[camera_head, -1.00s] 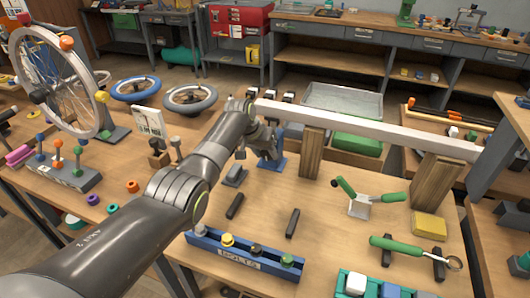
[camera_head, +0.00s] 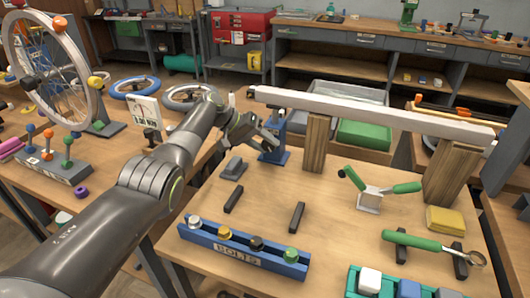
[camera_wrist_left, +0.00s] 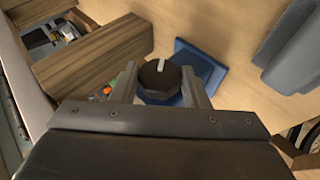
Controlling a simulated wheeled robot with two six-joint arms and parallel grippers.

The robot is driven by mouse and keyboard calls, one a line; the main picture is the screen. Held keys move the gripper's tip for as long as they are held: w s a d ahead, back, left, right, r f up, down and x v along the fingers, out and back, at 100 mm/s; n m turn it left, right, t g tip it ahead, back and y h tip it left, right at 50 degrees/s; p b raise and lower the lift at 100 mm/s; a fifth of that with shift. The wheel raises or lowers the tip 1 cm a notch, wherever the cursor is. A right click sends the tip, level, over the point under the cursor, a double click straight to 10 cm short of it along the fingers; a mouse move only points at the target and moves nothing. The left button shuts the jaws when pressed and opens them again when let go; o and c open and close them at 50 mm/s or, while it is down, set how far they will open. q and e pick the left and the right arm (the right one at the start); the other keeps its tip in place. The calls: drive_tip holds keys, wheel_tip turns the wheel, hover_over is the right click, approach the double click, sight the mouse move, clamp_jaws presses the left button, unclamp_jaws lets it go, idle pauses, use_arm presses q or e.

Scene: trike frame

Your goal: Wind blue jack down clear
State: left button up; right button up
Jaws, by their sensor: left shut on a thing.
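The blue jack (camera_head: 274,152) stands on the bench under the left end of a long pale beam (camera_head: 375,116). Its blue base (camera_wrist_left: 203,64) shows in the left wrist view. My left gripper (camera_head: 262,132) is at the jack's left side. In the left wrist view its two fingers (camera_wrist_left: 160,86) are on either side of a black round knob (camera_wrist_left: 158,80) with a pale mark, and are shut on it. I cannot tell whether the jack's top touches the beam. My right gripper is not in view.
Wooden blocks (camera_head: 315,143) and (camera_head: 453,172) stand under the beam. A blue bolt tray (camera_head: 240,256), dark bars (camera_head: 297,217) and green-handled tools (camera_head: 418,242) lie in front. A spoked wheel (camera_head: 55,75) stands at the left. Bare wood lies between the bars and the tools.

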use_arm(q)
drive_tip(key=shift+h+b, duration=0.3)
drive_tip(key=shift+b, duration=0.25)
drive_tip(key=o, duration=1)
drive_tip(key=p+v, duration=0.1)
drive_tip(key=v, duration=1.6)
drive_tip(key=shift+a, duration=0.25)
